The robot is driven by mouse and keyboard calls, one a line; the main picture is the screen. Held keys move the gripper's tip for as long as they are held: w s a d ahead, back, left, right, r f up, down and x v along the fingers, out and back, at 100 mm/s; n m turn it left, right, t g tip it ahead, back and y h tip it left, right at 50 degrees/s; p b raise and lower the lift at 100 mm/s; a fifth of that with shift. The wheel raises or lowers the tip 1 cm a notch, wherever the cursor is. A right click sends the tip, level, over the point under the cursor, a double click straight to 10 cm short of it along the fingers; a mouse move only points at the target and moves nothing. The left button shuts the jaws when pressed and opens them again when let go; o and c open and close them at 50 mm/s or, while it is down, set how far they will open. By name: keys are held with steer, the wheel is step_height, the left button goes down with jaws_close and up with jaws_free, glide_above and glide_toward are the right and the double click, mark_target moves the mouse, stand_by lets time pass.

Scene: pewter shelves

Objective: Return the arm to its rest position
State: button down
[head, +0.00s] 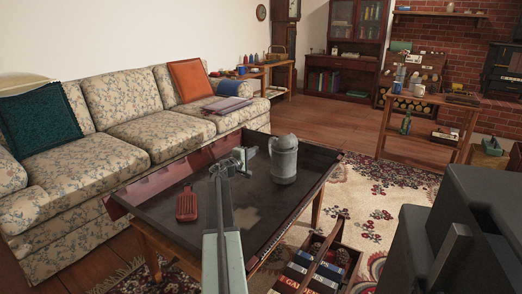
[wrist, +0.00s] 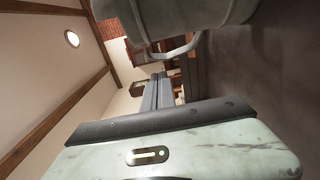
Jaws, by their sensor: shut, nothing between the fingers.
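My arm reaches forward over the dark coffee table (head: 225,228). My gripper (head: 247,155) is at its far end, above the tabletop and just left of a grey lidded tankard (head: 284,167). In the wrist view my gripper (wrist: 165,92) is shut with nothing between its fingers. The tankard (wrist: 190,14) fills the top of that view, its handle towards the fingers. The tankard stands upright on the table, and I cannot tell how narrow the gap to it is.
A red paddle-shaped object (head: 187,204) lies on the table, left of my arm. A floral sofa (head: 128,131) stands behind on the left. A crate of books (head: 312,268) sits on the floor at the front right. A patterned rug (head: 385,190) is largely clear.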

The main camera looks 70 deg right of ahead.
steer(key=v, duration=0.6)
steer(key=shift+a, duration=0.2)
steer(key=shift+w, duration=0.15)
